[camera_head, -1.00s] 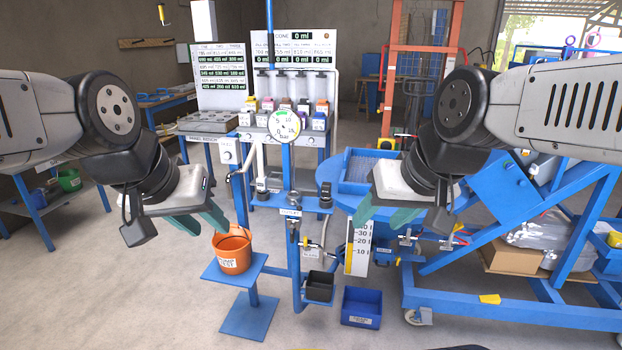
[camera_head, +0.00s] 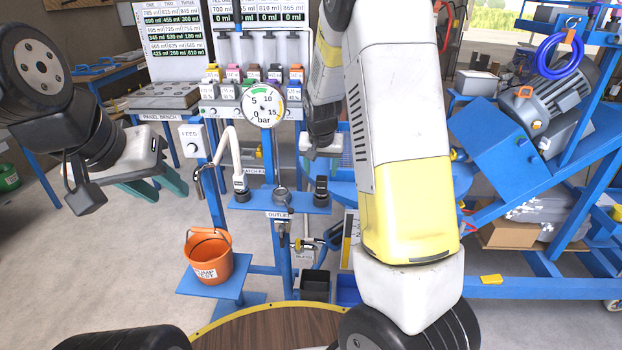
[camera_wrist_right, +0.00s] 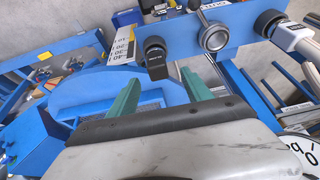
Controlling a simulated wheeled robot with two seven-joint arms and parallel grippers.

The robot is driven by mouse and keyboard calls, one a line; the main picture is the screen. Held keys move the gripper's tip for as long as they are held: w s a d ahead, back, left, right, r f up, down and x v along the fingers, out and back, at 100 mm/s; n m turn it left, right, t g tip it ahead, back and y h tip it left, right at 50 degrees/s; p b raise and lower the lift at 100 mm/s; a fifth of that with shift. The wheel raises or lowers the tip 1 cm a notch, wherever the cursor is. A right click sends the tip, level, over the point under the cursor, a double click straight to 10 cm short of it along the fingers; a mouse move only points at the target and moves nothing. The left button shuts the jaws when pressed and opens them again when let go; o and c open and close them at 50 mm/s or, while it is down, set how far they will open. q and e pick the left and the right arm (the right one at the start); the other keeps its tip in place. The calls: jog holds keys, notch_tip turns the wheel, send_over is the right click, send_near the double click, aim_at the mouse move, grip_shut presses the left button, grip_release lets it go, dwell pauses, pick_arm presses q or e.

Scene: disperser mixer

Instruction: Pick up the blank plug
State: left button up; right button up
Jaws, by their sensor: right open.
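A black capped piece with a small label, which looks like the blank plug (camera_head: 321,188), stands upright at the right end of the blue outlet shelf (camera_head: 262,203). It also shows in the right wrist view (camera_wrist_right: 157,58), just beyond and roughly between the fingertips. My right gripper (camera_wrist_right: 160,88) is open and empty, with its teal fingers apart and not visibly touching the plug. In the head view my right arm hides part of this hand. My left gripper (camera_head: 160,185) is open and empty, off to the left of the stand.
A round metal outlet fitting (camera_head: 281,195) stands mid-shelf, with a white bent pipe (camera_head: 235,160) to its left. A pressure gauge (camera_head: 262,104) rises behind. An orange bucket (camera_head: 208,257) sits on a lower blue platform. A blue machine frame (camera_head: 540,200) stands at the right.

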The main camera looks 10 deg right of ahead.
aim_at(322, 183)
jog(key=x, duration=0.9)
jog(key=shift+w+d+r, duration=0.1)
jog(key=shift+w+d, duration=0.1)
jog(key=shift+d, duration=0.1)
jog(key=shift+c, duration=0.5)
grip_shut()
